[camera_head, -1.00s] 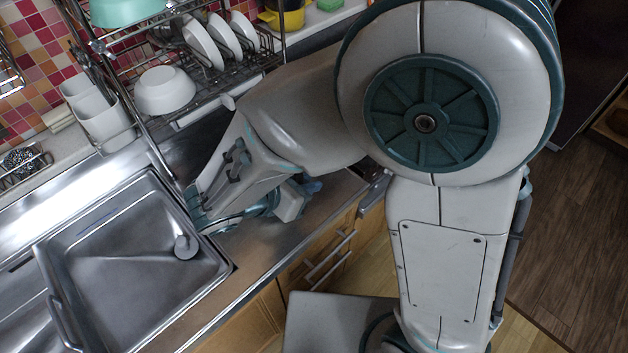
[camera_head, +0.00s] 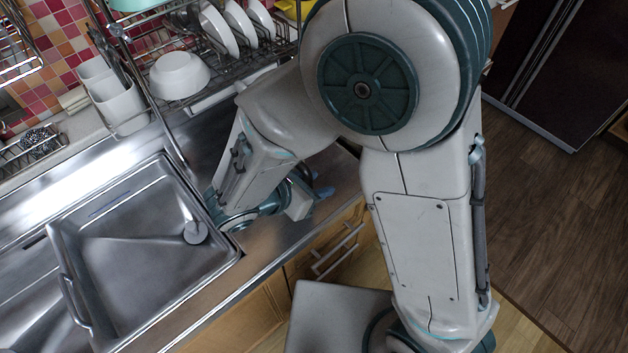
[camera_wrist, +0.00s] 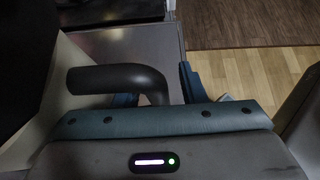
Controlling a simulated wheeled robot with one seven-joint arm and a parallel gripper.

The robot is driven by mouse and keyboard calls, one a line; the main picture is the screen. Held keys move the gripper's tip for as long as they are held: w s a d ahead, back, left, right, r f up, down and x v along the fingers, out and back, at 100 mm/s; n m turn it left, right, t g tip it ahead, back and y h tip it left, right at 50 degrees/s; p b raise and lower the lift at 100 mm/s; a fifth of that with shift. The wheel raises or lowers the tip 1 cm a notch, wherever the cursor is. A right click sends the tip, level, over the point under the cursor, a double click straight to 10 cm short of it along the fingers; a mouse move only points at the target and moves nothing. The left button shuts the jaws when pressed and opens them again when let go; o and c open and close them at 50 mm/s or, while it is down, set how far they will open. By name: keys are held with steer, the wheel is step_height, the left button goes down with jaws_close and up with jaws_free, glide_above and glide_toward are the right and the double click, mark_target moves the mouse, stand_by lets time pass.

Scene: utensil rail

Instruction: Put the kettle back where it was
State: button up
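A thick dark curved bar (camera_wrist: 120,80) shows close up in the wrist view. It looks like the kettle's handle, bending down at its right end beside my gripper's fingers. The kettle's body cannot be made out for sure. In the head view no kettle shows; my arm covers part of the counter. My gripper (camera_head: 312,194) is low over the counter strip right of the sink, mostly hidden by my forearm. In the wrist view a blue finger (camera_wrist: 190,83) stands right of the bar. Whether the fingers press on the bar cannot be told.
A steel sink (camera_head: 150,255) lies left of my arm. Behind it stand a dish rack (camera_head: 222,85) with plates and a white bowl (camera_head: 180,75), and white utensil holders (camera_head: 120,108). Wooden drawers (camera_head: 335,245) are below the counter. A dark fridge (camera_head: 550,60) stands at right.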

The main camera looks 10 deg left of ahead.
steer(key=v, duration=1.2)
